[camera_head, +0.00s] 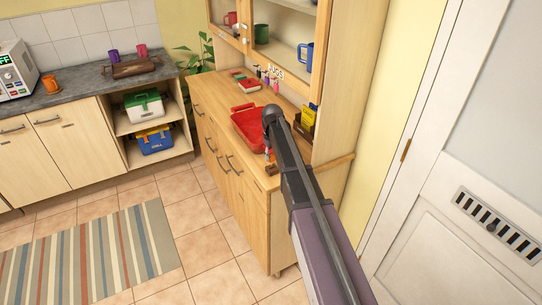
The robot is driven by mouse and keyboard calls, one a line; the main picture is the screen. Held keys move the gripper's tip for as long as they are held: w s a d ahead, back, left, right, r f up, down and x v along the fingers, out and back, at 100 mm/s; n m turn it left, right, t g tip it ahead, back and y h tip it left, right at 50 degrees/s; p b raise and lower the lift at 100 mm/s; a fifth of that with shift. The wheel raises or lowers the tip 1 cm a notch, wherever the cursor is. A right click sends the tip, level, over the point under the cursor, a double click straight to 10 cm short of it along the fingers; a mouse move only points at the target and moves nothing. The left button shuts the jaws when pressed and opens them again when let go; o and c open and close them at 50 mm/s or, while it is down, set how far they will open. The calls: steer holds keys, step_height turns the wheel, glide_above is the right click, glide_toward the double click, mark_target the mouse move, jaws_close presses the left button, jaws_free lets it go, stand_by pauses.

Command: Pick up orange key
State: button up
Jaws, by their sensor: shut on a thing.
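My arm reaches in from the lower right to the wooden cabinet's counter. My gripper (269,154) is small and partly hidden by my arm, low over the counter's near end. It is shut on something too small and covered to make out. I cannot pick out the orange key for sure. A small brown item (272,170) lies on the counter by the front edge, just below my gripper in the picture.
A red tray (247,126) lies left of my arm on the counter (208,96). A yellow box (308,115) stands right of it, against the cabinet side. Small bottles (267,77) and a red-and-white item (249,86) are farther back. Shelves with mugs hang above.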

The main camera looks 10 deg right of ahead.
steer(key=s+a+r+p, duration=0.1)
steer(key=s+a+r, duration=0.1)
steer(key=s, duration=1.4)
steer(key=shift+s+a, duration=0.1)
stand_by(0.6)
